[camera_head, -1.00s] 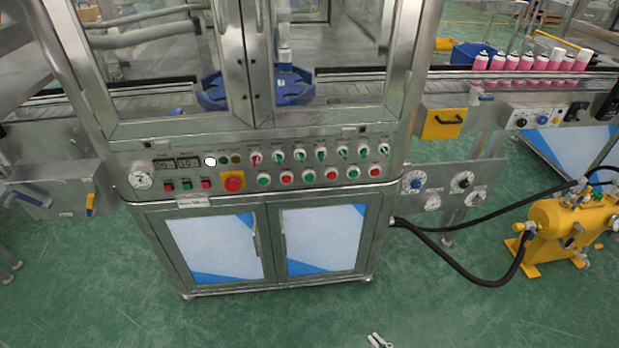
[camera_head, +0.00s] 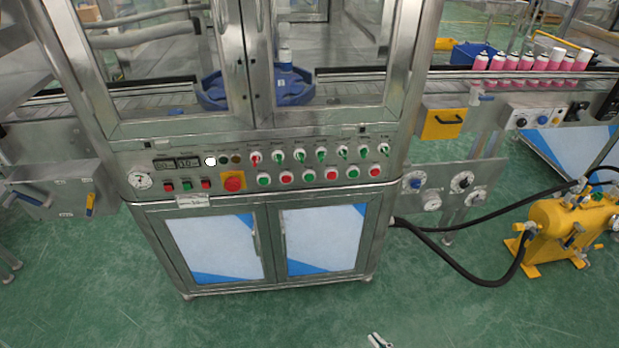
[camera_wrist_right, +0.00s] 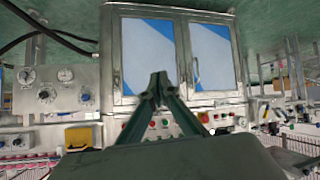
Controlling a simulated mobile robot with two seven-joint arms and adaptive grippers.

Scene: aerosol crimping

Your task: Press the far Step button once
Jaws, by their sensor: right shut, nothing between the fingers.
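The control panel (camera_head: 120,160) of the steel machine runs across the middle of the head view. Its lower row has green and red round buttons, from a green one (camera_head: 264,180) to a red one (camera_head: 375,171) at the right end. Three small square buttons (camera_head: 187,186) sit at the left. The labels are too small to read, so I cannot tell which is the far Step button. My right gripper (camera_head: 379,341) shows only its tips at the bottom edge, well in front of the machine. In the right wrist view its fingers (camera_wrist_right: 158,82) are shut and empty, apart from the panel.
A red emergency knob (camera_head: 233,181) on a yellow plate and a row of switches (camera_head: 300,156) crowd the panel. A yellow tank (camera_head: 560,222) with black hoses stands right. Pink cans (camera_head: 513,63) line the conveyor. The green floor before the cabinet is clear.

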